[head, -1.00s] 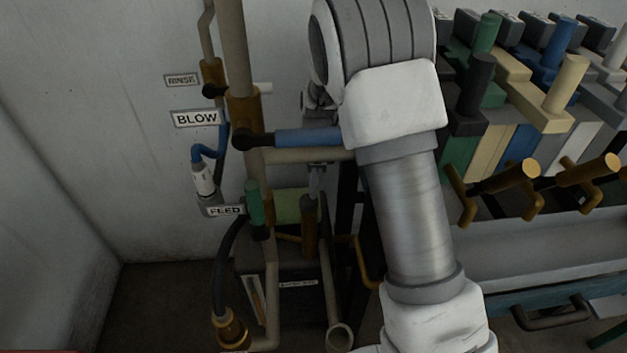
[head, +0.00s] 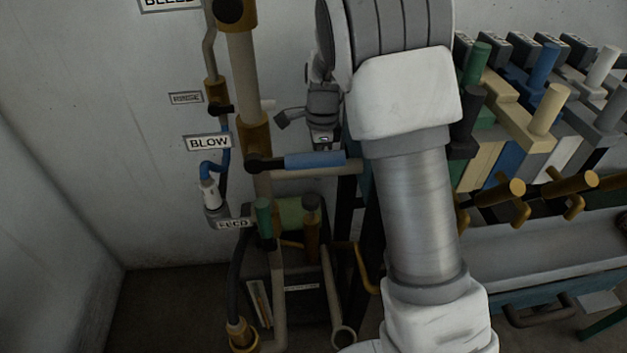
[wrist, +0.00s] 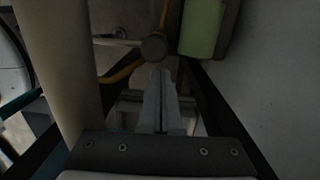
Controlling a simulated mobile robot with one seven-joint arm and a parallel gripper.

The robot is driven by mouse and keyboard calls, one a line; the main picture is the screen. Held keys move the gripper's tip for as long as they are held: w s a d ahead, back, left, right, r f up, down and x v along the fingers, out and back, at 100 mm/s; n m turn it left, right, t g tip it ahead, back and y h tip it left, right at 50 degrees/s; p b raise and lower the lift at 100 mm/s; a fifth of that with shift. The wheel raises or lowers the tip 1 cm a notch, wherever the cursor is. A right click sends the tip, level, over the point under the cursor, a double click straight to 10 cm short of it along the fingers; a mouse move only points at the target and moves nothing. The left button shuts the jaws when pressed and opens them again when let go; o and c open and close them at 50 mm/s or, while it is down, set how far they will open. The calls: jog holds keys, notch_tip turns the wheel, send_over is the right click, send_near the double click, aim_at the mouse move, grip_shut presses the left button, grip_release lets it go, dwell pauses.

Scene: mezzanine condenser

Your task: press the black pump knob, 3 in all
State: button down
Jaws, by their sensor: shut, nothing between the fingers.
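The black pump knob (head: 311,202) tops an upright brass cylinder (head: 311,240) in the head view, low and left of my arm. In the wrist view the knob (wrist: 153,47) is a dark round cap just beyond my fingertips. My gripper (wrist: 160,76) is shut and empty, with its fingers side by side. In the head view my gripper (head: 323,140) points down above the knob, apart from it. The horizontal pipe and blue handle hide the fingertips there.
A blue handle (head: 315,160) and a pale horizontal pipe cross between my gripper and the knob in the head view. A green handle (head: 264,218) and a pale green block (wrist: 201,27) are near the knob.

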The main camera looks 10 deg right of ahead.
jog(key=shift+w+r+p, duration=0.15)
jog(key=shift+r+p, duration=0.2)
jog(key=shift+r, duration=1.85)
dwell(1.2)
jog(key=s+d+r+n+t+p, duration=0.2)
jog(key=s+r+n+p, duration=0.15)
jog(key=s+r, duration=0.45)
jog(key=s+d+r+n+t+p, duration=0.15)
jog(key=s+r+n, duration=0.35)
jog(key=r, duration=0.7)
jog(key=s+d+r+n+t+p, duration=0.1)
jog(key=s+r+n+p, duration=0.1)
jog(key=s, duration=0.5)
jog(key=s+d+r+n+t+p, duration=0.1)
jog(key=s+r+n+p, duration=0.2)
jog(key=s+n, duration=0.3)
jog(key=shift+s+d+r+n+t+h+p, duration=0.3)
jog(key=shift+s+n+t+p, duration=0.1)
jog(key=shift+n, duration=0.35)
jog(key=shift+w+a, duration=0.1)
